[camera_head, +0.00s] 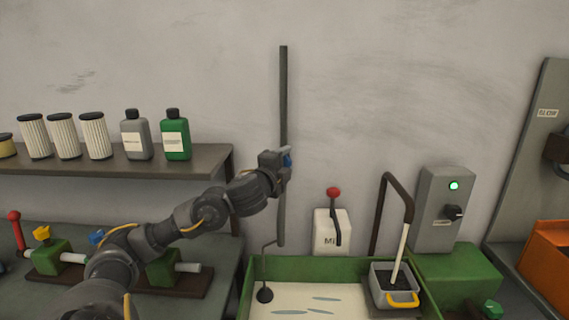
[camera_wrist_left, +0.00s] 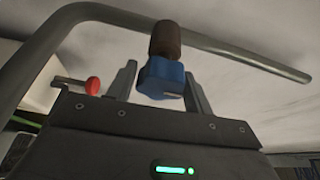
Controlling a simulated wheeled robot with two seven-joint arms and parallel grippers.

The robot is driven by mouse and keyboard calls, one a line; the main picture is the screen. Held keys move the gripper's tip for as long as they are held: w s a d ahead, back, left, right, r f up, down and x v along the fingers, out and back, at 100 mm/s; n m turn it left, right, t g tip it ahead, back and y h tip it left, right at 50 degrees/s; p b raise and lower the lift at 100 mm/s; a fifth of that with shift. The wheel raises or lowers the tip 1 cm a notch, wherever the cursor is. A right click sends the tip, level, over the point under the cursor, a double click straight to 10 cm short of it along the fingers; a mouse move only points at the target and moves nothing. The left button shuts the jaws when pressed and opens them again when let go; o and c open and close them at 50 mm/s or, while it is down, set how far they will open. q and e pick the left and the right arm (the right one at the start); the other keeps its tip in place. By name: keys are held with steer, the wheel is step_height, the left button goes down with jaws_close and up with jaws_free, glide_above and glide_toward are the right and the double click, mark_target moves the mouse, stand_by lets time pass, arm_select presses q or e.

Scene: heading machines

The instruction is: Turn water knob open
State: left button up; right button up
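The blue water knob (camera_head: 288,160) sits on the vertical grey pipe on the wall, partly hidden by my left gripper (camera_head: 284,158). In the left wrist view, the blue knob (camera_wrist_left: 162,80) hangs on a brown stem (camera_wrist_left: 165,40) between the two fingers of my left gripper (camera_wrist_left: 160,88). The fingers are open, one on each side of the knob, with a visible gap on both sides. Whether either finger touches it cannot be told. My right gripper is not in view.
A red-topped lever (camera_head: 334,193) on a white box is right of the pipe. Below is a green basin (camera_head: 345,264) with a grey bucket (camera_head: 380,276). A shelf (camera_head: 200,160) with filters and bottles is left. A grey switch box (camera_head: 440,200) stands right.

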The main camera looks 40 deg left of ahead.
arm_select(q)
steer(key=c, duration=0.6)
steer(key=shift+r+m+p, duration=0.1)
steer(key=shift+m+p, duration=0.3)
steer(key=shift+p, duration=0.35)
steer(key=m+g+p, duration=0.2)
steer(key=m+p, duration=0.2)
steer(key=p, duration=0.3)
steer(key=m+g+y+p, duration=0.1)
steer(key=m+g+p, duration=0.2)
steer(key=m+p, duration=0.2)
steer(key=shift+s+a+p, duration=0.1)
steer(key=shift+a+p, duration=0.05)
steer(key=shift+p, duration=0.9)
steer(key=m+g+y+p, duration=0.1)
steer(key=m+p, duration=0.1)
steer(key=shift+m+p, duration=0.3)
steer(key=shift+p, duration=0.05)
steer(key=shift+s+a+f+m+g+y+p, duration=0.1)
steer(key=shift+f+m+g+y+p, duration=0.25)
steer(key=shift+m+y+p, duration=0.35)
steer(key=o, duration=1)
